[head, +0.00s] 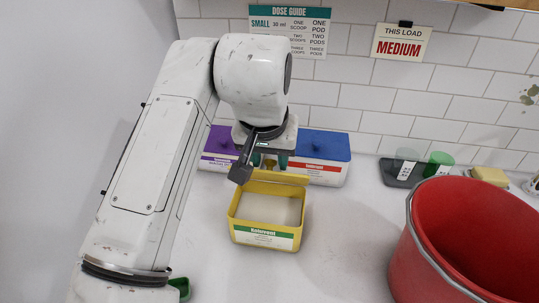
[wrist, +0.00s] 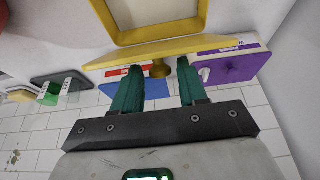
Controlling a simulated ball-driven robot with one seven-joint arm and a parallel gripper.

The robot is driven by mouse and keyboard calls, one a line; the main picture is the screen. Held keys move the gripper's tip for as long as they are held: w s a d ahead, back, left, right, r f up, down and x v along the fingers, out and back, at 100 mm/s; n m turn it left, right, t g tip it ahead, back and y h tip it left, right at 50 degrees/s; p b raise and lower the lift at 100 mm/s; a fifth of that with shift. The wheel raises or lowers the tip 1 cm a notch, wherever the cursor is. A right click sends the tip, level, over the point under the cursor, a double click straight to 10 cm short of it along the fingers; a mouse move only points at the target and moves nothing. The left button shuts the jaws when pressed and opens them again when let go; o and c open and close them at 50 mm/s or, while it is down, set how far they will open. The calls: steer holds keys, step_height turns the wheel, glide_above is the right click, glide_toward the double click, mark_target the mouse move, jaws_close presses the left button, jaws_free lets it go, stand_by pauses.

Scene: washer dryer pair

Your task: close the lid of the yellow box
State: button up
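The yellow box (head: 265,236) with a green label stands on the counter, open at the top, with pale contents visible. Its yellow lid (head: 280,177) stands raised at the back edge, roughly upright. The teal fingers are apart on either side of the knob, with gaps visible between. In the head view my gripper (head: 270,161) is just behind the lid, partly hidden by my wrist.
A purple-lidded box (head: 219,142) and a blue-lidded box (head: 323,147) stand behind, close on both sides of my gripper. A red bucket (head: 470,240) stands at right. Cups on a dark tray (head: 398,174) and a sponge (head: 490,176) are near the tiled wall.

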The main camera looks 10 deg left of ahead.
jaws_close()
steer(key=shift+f, duration=0.1)
stand_by(0.4)
